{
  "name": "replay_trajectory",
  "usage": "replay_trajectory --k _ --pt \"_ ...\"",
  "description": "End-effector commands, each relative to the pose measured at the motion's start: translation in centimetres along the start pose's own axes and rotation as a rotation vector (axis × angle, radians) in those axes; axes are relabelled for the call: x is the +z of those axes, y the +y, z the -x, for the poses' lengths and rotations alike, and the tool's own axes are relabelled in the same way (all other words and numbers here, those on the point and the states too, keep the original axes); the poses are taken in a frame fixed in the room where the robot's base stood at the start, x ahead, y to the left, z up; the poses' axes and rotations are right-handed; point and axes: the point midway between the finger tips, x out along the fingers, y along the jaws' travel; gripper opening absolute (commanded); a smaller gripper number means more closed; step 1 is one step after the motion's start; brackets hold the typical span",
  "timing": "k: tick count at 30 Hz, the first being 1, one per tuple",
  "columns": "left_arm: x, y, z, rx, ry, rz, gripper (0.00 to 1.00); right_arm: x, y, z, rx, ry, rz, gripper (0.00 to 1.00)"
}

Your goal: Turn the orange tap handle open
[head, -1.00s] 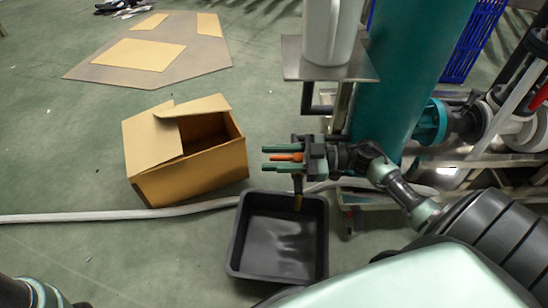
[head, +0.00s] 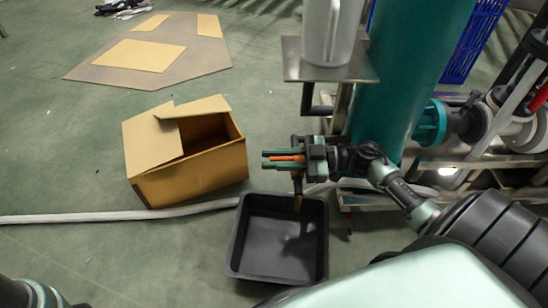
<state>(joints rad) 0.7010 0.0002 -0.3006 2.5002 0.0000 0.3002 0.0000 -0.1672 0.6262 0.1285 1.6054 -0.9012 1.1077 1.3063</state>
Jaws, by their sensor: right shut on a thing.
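The orange tap handle (head: 287,158) lies between the fingers of my right gripper (head: 283,159). The fingers are closed on it, one on each side. The tap's body is mostly hidden behind the gripper. At the bottom left, a small part of my left arm shows; its gripper is out of view.
An open cardboard box (head: 190,178) stands left of the gripper. A white hose (head: 110,216) runs along the floor. A metal shelf (head: 292,66) with a white pitcher (head: 332,30) is above, beside a teal column (head: 410,70). Pipes fill the right side.

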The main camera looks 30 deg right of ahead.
Motion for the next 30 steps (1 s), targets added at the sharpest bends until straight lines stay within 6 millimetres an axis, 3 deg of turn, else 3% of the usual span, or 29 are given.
replay_trajectory --k 19,30 --pt "0.05 -0.03 -0.01 0.0 -0.001 -0.001 0.0 -0.06 0.41 0.12 0.007 -0.003 0.006 0.0" --pt "0.28 -0.15 -0.57 0.0 -0.002 -0.001 0.0 -0.23 -0.26 0.19 -0.119 0.022 0.01 0.0"
